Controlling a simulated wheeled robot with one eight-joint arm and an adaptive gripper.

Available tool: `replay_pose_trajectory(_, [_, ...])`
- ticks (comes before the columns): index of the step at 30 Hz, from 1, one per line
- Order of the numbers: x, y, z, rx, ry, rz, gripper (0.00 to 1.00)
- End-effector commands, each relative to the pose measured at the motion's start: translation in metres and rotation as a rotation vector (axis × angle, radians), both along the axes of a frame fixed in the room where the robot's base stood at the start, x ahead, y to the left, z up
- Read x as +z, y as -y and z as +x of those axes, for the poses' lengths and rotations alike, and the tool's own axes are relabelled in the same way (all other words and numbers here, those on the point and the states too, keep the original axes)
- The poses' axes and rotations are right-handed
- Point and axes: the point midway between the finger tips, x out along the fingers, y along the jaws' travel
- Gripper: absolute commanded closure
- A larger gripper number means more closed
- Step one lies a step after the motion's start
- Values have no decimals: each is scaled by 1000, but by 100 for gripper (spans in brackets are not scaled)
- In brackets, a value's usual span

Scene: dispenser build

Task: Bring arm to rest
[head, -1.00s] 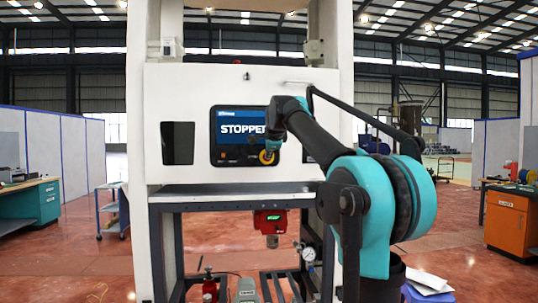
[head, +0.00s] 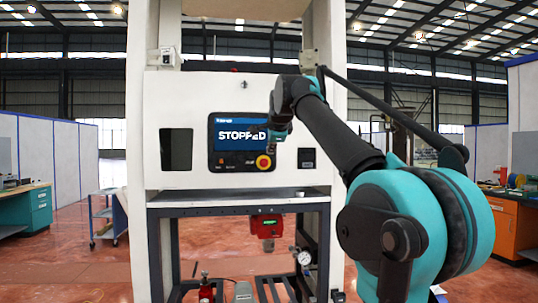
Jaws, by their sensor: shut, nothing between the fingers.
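My arm (head: 335,140) reaches in from the right side of the head view, with its large teal joint in the foreground. My gripper (head: 271,149) hangs small at the arm's far end, pointing down. It is shut and empty. It overlaps the right edge of the control screen (head: 236,133), just above the red and yellow stop button (head: 263,162). The screen reads "STOPPED". I cannot tell how far the gripper is from the panel.
A white machine (head: 190,95) with a grey-topped work surface (head: 240,197) stands ahead. Below it are a red device (head: 266,226) and a pressure gauge (head: 304,258). A blue cart (head: 108,215) and teal cabinet (head: 30,208) stand left, an orange cabinet (head: 515,226) right. Red floor between is open.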

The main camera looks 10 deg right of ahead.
Motion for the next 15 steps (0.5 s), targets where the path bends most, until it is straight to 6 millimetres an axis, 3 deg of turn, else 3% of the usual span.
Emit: replay_pose_trajectory(15, [3, 0, -6, 0, 0, 0, 100])
